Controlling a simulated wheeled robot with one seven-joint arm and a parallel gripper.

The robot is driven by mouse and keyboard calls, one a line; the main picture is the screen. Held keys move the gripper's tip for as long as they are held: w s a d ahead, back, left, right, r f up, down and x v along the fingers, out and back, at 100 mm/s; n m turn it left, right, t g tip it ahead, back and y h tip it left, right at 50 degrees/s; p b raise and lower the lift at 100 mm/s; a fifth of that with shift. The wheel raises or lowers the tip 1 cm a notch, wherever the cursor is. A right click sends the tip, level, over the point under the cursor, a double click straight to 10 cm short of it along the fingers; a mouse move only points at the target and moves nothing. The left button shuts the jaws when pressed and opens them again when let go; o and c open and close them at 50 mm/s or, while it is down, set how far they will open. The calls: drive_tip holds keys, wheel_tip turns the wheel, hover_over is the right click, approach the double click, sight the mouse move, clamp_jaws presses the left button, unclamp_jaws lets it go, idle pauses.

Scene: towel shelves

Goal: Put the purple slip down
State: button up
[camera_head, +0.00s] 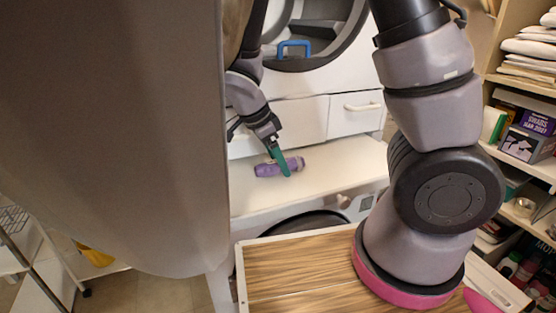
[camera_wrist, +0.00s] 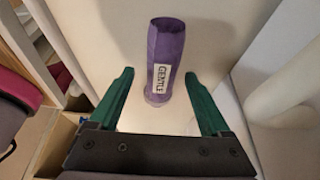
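The purple slip (camera_head: 267,170) is a small purple roll lying on the white ledge (camera_head: 335,165) below the machine. In the wrist view the purple slip (camera_wrist: 166,45) shows a white label that reads "GENTLE" and a paler near end. My gripper (camera_head: 282,165) is down at the slip, with a green finger in front of it. In the wrist view the two green fingers of my gripper (camera_wrist: 159,74) are spread wide on either side of the slip's near end. Clear gaps show between the fingers and the slip, so nothing is held.
A white front-loading machine (camera_head: 310,80) with a round door and a blue handle (camera_head: 293,47) stands behind the ledge. Shelves with folded towels (camera_head: 530,50) and boxes (camera_head: 530,135) are at the right. A wood-topped surface (camera_head: 300,275) is in front. The ledge right of the slip is clear.

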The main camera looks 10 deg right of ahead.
drive_tip(key=shift+r, duration=0.1)
drive_tip(key=v, duration=0.7)
drive_tip(key=shift+a+r, duration=0.1)
drive_tip(key=shift+r, duration=0.15)
drive_tip(key=s+d+r+n+t+y, duration=0.2)
drive_tip(key=d+r+n, duration=0.4)
drive_tip(key=r, duration=0.4)
drive_tip(key=s+d+r+n+t+y, duration=0.3)
drive_tip(key=d+r+n+t+y, duration=0.1)
drive_tip(key=d+r, duration=0.5)
drive_tip(key=shift+s+r+n, duration=0.15)
drive_tip(key=shift+r+n, duration=0.65)
drive_tip(key=shift+n, duration=0.1)
drive_tip(key=shift+d, duration=0.1)
